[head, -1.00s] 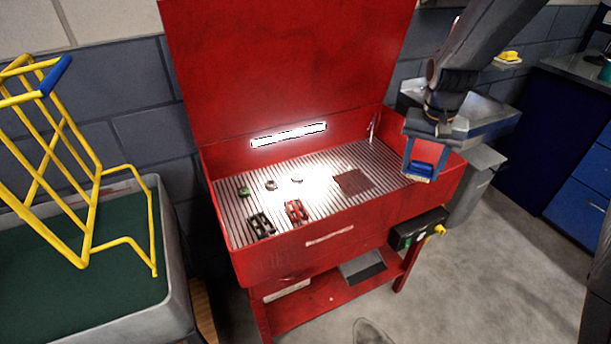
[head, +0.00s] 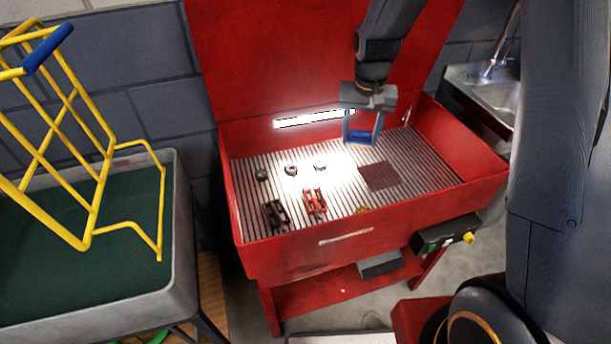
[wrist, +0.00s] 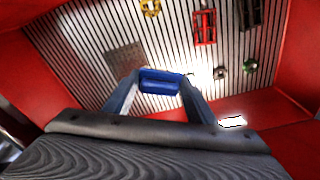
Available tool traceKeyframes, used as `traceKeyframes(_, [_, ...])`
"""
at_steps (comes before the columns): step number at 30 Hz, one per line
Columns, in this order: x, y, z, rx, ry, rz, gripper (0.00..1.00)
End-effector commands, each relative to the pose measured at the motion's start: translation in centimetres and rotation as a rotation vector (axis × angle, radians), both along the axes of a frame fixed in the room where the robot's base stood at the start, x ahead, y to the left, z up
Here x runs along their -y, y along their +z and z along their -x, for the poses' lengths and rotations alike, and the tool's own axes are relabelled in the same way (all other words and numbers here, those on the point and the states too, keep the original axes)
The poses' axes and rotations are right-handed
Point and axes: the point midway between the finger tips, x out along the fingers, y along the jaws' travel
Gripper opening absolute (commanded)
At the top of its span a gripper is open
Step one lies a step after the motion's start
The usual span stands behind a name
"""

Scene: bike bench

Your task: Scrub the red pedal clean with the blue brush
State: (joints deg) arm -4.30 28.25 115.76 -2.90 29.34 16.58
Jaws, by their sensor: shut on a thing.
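The red pedal (head: 315,202) lies on the slatted floor of the red wash basin, near its front, beside a black pedal (head: 277,213). It also shows in the wrist view (wrist: 204,27). My gripper (head: 361,140) is above the back of the basin, to the right of and behind the red pedal. It is shut on the blue brush (wrist: 160,82), held between the two fingers. The brush also shows in the head view (head: 360,137). It is apart from the pedal, and its bristles are hidden in the wrist view.
A brown square pad (head: 379,177) lies right of the pedals. Small parts, including a green one (head: 262,175), lie behind them. A yellow item (wrist: 150,6) lies near the front edge. The basin's walls and raised lid (head: 270,60) surround the floor. A lamp bar (head: 315,118) glows behind.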

Motion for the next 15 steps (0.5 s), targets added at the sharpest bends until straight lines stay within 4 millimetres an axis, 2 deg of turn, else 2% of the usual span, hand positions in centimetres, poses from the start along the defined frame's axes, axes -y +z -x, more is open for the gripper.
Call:
traceKeyframes(1, [-1.8, -1.6, 0.8, -0.009, 0.06, -0.001, 0.25])
traceKeyframes(3, [-4.1, -3.6, 1.7, -0.009, 0.152, -0.003, 0.25])
traceKeyframes(7, [-7.9, -6.9, 3.7, -0.006, 0.307, -0.003, 0.25])
traceKeyframes(11, [-10.4, -9.1, 5.3, -0.003, 0.423, -0.001, 0.25])
traceKeyframes(15, [-11.5, -10.2, 6.2, 0.002, 0.48, 0.001, 0.25])
